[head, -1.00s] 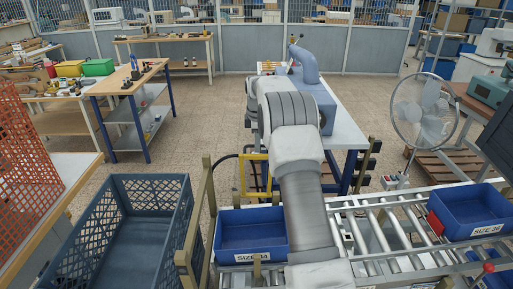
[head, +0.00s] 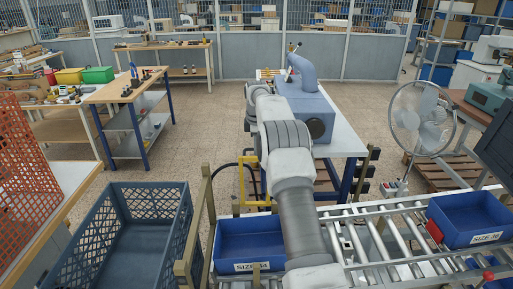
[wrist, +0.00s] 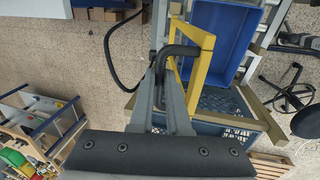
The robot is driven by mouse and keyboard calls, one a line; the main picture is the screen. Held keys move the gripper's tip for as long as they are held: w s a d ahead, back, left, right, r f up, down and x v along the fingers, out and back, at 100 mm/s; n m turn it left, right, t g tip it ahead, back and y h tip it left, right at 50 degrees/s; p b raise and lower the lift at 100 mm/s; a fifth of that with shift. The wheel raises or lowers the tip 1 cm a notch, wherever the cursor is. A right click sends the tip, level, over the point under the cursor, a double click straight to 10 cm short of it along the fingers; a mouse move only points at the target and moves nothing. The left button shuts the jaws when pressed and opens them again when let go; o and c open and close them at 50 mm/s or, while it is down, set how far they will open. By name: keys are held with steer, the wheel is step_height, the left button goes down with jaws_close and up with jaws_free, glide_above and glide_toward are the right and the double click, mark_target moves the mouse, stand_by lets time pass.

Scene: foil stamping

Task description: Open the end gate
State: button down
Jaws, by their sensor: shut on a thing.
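The end gate is a yellow frame (head: 241,183) at the far end of the roller conveyor, just beyond the blue SIZE 34 bin (head: 250,239). In the wrist view the yellow frame (wrist: 205,42) stands tilted beside the blue bin (wrist: 226,30), with a black bar handle (wrist: 178,50) on its near side. My gripper (wrist: 166,72) is shut on this handle. The fingers hide part of the bar. In the head view my arm's own links hide the gripper.
A large blue-grey crate (head: 185,212) stands left of the conveyor behind wooden posts. A second blue bin (head: 465,222) sits on the rollers (head: 385,240) at right. A blue machine (head: 305,100) on a table stands beyond my arm. The floor at centre left is clear.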

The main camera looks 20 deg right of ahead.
steer(key=shift+a+f, duration=0.1)
steer(key=shift+f, duration=0.3)
steer(key=c, duration=1.2)
jaws_free()
steer(key=o, duration=0.3)
steer(key=shift+w+r, duration=0.1)
steer(key=shift+r, duration=0.1)
steer(key=v, duration=1.7)
steer(key=shift+r, duration=0.2)
